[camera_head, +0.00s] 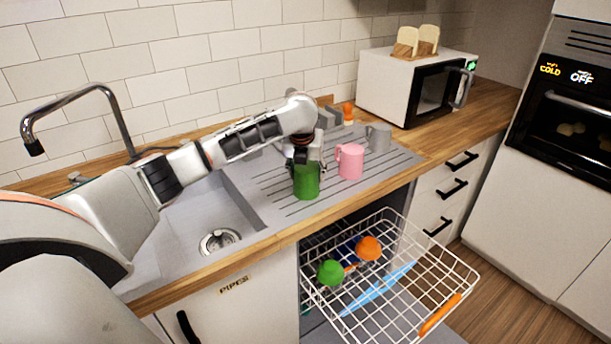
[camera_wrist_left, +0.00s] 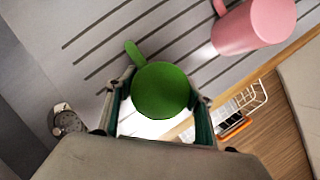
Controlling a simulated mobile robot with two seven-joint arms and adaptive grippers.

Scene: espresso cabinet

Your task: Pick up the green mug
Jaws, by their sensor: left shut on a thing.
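The green mug (camera_head: 306,182) is on or just above the grey drainboard in the head view; I cannot tell if its base touches. My left gripper (camera_head: 304,160) comes down over it from above and is shut on it. In the left wrist view the green mug (camera_wrist_left: 161,91) sits between the two fingers of my left gripper (camera_wrist_left: 160,105), with its handle pointing up and left, away from the palm. The fingers partly hide its sides. My right gripper is not in view.
A pink mug (camera_head: 349,161) stands just right of the green one, with a grey mug (camera_head: 379,137) beyond it. The sink (camera_head: 205,215) lies to the left. An open dishwasher rack (camera_head: 440,268) with green and orange items is below. A microwave (camera_head: 405,88) stands at the back.

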